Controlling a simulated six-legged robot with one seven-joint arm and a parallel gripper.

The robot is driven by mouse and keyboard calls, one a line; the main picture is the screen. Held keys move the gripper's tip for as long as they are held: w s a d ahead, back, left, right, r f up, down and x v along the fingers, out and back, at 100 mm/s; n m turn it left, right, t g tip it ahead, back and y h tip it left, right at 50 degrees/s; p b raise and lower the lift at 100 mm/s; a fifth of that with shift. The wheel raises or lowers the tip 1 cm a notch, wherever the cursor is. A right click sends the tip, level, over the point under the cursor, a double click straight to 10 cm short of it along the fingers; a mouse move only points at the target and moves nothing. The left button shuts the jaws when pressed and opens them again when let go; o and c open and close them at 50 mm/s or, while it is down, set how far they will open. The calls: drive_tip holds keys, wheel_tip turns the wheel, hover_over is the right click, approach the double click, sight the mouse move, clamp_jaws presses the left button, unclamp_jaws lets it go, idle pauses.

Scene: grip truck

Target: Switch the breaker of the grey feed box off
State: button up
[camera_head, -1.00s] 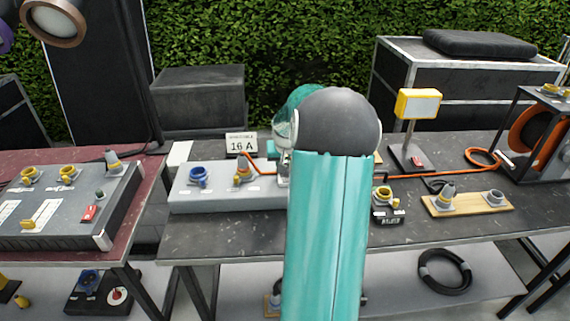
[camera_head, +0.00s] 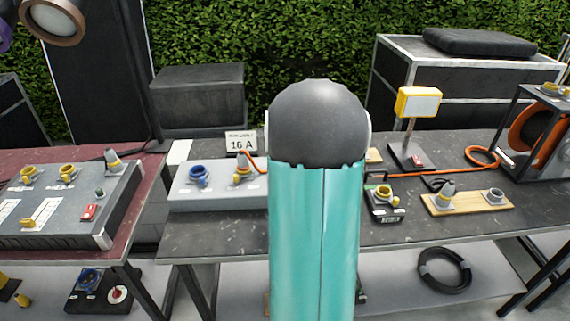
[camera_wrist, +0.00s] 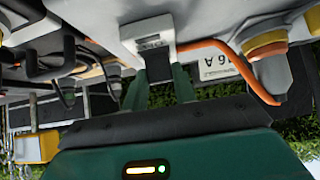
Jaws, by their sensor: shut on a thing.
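The grey feed box (camera_head: 222,198) stands on the dark middle table, with a blue socket (camera_head: 198,176) and a grey-yellow plug (camera_head: 243,167) on top. Its right end is hidden behind my arm. In the wrist view, which is roughly upside down, a pale breaker housing (camera_wrist: 147,35) with a small label sits on the box. My gripper (camera_wrist: 160,82) is at this housing, its two green fingers closed on the dark breaker lever (camera_wrist: 158,93). The lever's exact position is hard to tell. My gripper is hidden in the head view.
A 16 A sign (camera_head: 241,142) stands behind the box. An orange cable (camera_wrist: 236,62) runs close beside my gripper to the plug. A yellow lamp (camera_head: 417,103) and a wooden socket board (camera_head: 470,203) are to the right. A grey panel (camera_head: 70,205) lies on the left table.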

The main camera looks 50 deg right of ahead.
drive_tip(key=t+h, duration=0.1)
drive_tip(key=s+a+f+t+h, duration=0.1)
drive_tip(key=h, duration=0.1)
drive_tip(key=shift+a+t, duration=0.2)
drive_tip(key=shift+t, duration=0.2)
drive_tip(key=shift+s+a+f+t+h, duration=0.2)
drive_tip(key=shift+s+t+h, duration=0.1)
drive_tip(key=shift+t+h, duration=0.6)
drive_tip(key=o, duration=1)
drive_tip(key=shift+d, duration=0.1)
drive_tip(key=shift+r, duration=0.1)
